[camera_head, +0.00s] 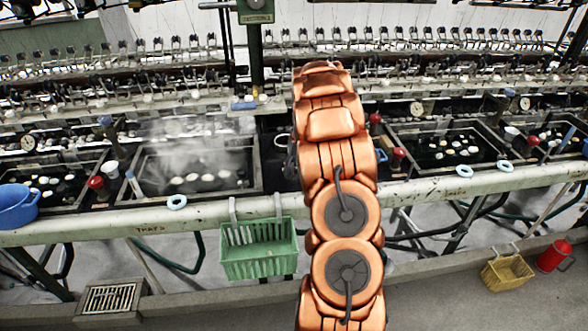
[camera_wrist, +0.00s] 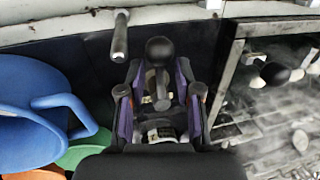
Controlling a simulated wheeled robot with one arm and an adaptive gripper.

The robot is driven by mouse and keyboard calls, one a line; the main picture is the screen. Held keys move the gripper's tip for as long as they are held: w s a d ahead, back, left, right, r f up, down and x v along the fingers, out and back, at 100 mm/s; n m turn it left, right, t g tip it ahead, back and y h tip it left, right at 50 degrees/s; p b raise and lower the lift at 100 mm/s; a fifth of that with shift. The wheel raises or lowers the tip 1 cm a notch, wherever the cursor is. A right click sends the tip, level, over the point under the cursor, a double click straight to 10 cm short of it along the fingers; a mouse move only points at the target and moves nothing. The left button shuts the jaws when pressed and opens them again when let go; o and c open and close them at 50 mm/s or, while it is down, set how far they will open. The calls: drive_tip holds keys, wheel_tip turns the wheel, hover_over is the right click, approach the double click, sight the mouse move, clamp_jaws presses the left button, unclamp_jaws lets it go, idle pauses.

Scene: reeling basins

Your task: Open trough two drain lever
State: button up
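In the wrist view, a lever with a black ball knob (camera_wrist: 159,50) stands between the two fingers of my gripper (camera_wrist: 159,98). The fingers, with purple inner sides, are spread on either side of its stem, with gaps visible; I cannot tell if either touches. A steaming trough (camera_wrist: 262,120) with pale cocoons lies to the right. In the head view my arm hides the gripper and that lever. A steaming trough (camera_head: 195,170) shows left of my arm and another trough (camera_head: 447,150) right of it. Which is trough two is not readable.
A grey bar (camera_wrist: 120,36) stands just ahead and left of the gripper. Blue (camera_wrist: 35,110) and green (camera_wrist: 88,148) containers lie at left. A green basket (camera_head: 259,250) hangs on the front rail (camera_head: 110,216). Red-knobbed levers (camera_head: 398,154) stand by the troughs.

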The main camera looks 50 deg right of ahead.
clamp_jaws()
drive_tip(key=shift+f, duration=0.1)
idle(0.6)
